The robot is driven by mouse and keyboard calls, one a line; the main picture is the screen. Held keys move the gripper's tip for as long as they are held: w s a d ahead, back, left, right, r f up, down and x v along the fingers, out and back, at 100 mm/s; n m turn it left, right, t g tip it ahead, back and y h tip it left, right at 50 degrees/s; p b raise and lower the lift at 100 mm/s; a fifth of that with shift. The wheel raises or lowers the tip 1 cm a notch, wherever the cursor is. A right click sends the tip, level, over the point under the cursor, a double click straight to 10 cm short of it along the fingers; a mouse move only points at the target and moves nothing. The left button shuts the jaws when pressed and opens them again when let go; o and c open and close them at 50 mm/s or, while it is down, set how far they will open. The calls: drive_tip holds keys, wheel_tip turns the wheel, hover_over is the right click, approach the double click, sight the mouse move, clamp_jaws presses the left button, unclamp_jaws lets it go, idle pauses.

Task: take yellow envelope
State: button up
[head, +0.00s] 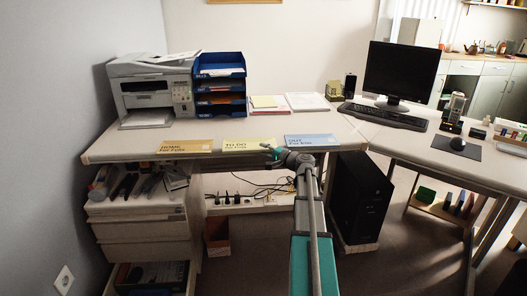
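A small pale-yellow flat piece (264,101), which could be the yellow envelope, lies on papers on the desk, right of the blue letter trays. Too little detail shows to be sure. My gripper (268,150) is at the desk's front edge, in front of the yellow "TO DO" mat (240,145), and apart from the pale-yellow piece. It is small and seen from behind, so whether its fingers are open or shut does not show.
An orange mat (184,146) and a blue mat (312,140) flank the yellow one along the front edge. The blue letter trays (220,72) and a printer (150,88) stand at the back left. Papers (308,102), a keyboard (384,116) and a monitor (401,70) are further right.

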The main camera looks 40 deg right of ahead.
drive_tip(key=shift+c, duration=0.3)
clamp_jaws()
drive_tip(key=shift+r, duration=0.15)
drive_tip(key=shift+r+p, duration=1.15)
drive_tip(key=shift+p, duration=0.2)
drive_tip(key=shift+s, duration=0.1)
drive_tip(key=s+d+r+p, duration=0.1)
drive_tip(key=s+r+p, duration=0.1)
drive_tip(key=s, duration=0.4)
drive_tip(key=s+d+r+p, duration=0.2)
drive_tip(key=s+r, duration=0.1)
drive_tip(key=s, duration=0.4)
drive_tip(key=shift+s+d+p, duration=0.15)
drive_tip(key=shift+s+p, duration=0.1)
drive_tip(key=shift+p, duration=0.15)
